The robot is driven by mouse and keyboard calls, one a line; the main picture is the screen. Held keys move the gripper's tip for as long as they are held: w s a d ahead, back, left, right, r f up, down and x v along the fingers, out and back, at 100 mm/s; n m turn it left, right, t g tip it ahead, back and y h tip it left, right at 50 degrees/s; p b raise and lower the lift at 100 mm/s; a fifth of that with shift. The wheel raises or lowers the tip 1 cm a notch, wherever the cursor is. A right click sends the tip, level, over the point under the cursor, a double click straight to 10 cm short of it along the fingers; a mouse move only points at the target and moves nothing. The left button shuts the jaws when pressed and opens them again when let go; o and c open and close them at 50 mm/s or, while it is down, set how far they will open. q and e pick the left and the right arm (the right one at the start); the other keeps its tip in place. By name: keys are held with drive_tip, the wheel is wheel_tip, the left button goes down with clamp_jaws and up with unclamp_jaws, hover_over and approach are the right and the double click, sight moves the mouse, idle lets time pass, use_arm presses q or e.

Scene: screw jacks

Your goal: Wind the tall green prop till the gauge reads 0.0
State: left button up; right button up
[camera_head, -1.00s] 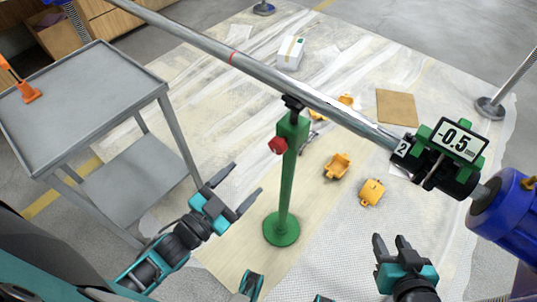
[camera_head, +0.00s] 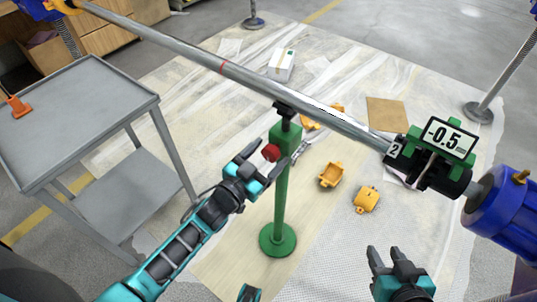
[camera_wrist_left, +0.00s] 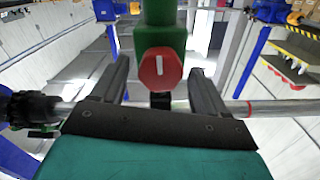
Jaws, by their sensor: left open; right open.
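The tall green prop (camera_head: 282,205) stands upright on a round base, its head under the long grey bar (camera_head: 250,82). A red hexagonal knob (camera_head: 271,152) with a white line sits on the prop's side. My left gripper (camera_head: 277,156) is open at the knob. In the left wrist view the red knob (camera_wrist_left: 159,69) lies between the two open fingers, with a gap on each side. The gauge (camera_head: 447,139) on the bar's right part reads -0.5. My right gripper (camera_head: 387,250) is open and empty, low right of the prop.
A grey cart (camera_head: 75,115) with an orange clip on top stands left. Yellow parts (camera_head: 331,175), a white box (camera_head: 281,65) and a brown sheet (camera_head: 386,113) lie on the covered floor. A blue cylinder (camera_head: 505,212) is at the bar's right end.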

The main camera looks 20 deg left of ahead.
use_arm(q)
drive_tip(key=shift+w+d, duration=0.15)
drive_tip(key=shift+w, duration=0.15)
drive_tip(key=shift+c, duration=0.3)
drive_tip(key=c, duration=0.9)
drive_tip(key=shift+p, duration=0.3)
drive_tip(key=o, duration=1)
drive_tip(key=shift+c, duration=0.2)
